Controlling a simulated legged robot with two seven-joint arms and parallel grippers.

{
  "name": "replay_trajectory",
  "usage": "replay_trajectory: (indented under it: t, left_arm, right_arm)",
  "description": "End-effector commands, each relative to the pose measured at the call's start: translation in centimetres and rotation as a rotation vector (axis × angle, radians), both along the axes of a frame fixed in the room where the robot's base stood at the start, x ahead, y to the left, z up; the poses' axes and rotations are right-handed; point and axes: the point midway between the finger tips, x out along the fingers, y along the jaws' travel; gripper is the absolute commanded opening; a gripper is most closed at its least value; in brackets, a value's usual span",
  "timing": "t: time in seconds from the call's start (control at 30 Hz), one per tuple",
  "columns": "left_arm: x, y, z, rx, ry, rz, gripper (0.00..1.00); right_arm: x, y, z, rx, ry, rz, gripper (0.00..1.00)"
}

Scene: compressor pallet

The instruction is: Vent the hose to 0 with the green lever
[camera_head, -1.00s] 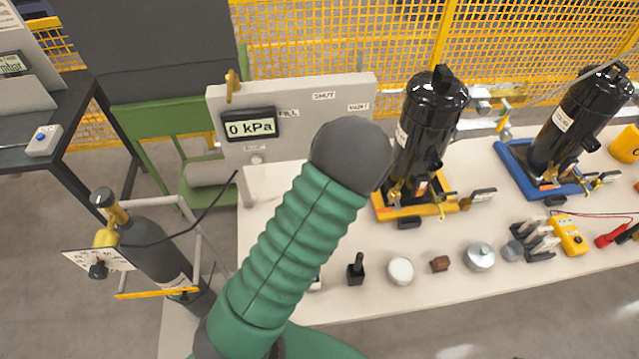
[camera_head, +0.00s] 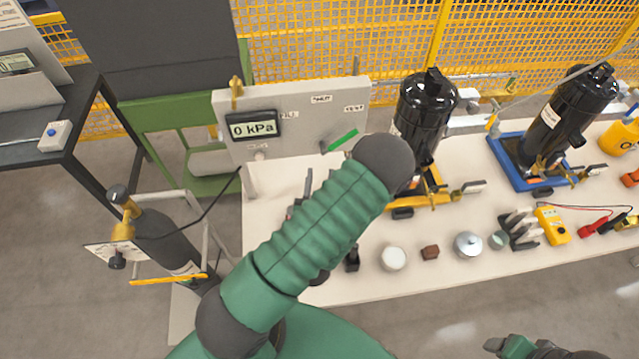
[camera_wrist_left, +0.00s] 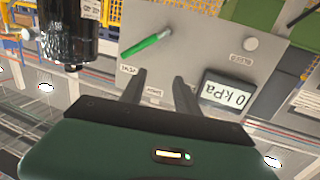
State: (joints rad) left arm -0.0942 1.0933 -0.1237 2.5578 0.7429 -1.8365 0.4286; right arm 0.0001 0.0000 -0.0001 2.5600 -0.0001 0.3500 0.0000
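The green lever (camera_head: 343,140) is on the grey panel (camera_head: 296,92), pointing right and slightly up, towards the side with the VENT label. In the left wrist view, which shows the panel upside down, the green lever (camera_wrist_left: 146,45) has its tip close to the VENT label (camera_wrist_left: 129,69). The display (camera_head: 253,127) reads 0 kPa. My left gripper (camera_wrist_left: 159,76) is open and empty before the panel, its fingers apart from the lever. In the head view my left arm partly hides this gripper. Part of my right gripper (camera_head: 535,348) shows at the bottom edge, its fingers unclear.
Black compressors stand on a yellow base (camera_head: 432,190) and a blue base (camera_head: 510,165), right of the panel. A gas cylinder (camera_head: 165,240) with a black hose stands at the left.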

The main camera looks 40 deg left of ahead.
Motion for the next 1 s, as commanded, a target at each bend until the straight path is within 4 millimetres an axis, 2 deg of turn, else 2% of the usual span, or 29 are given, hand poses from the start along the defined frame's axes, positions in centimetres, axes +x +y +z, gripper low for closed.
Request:
replay_trajectory:
  t: [0.1,0.43,1.0]
  left_arm:
    - [-0.8,-0.7,0.4,0.0,0.004,-0.001,0.38]
    - [-2.7,-2.2,0.2,0.001,0.002,0.0,0.38]
    - [-2.6,-2.3,0.1,0.0,0.0,-0.001,0.38]
  right_arm:
    - [0.0,0.0,1.3,0.0,0.0,0.0,0.71]
    - [0.0,0.0,2.5,0.0,0.0,0.0,0.71]
    - [0.0,0.0,2.4,0.0,0.0,0.0,0.71]
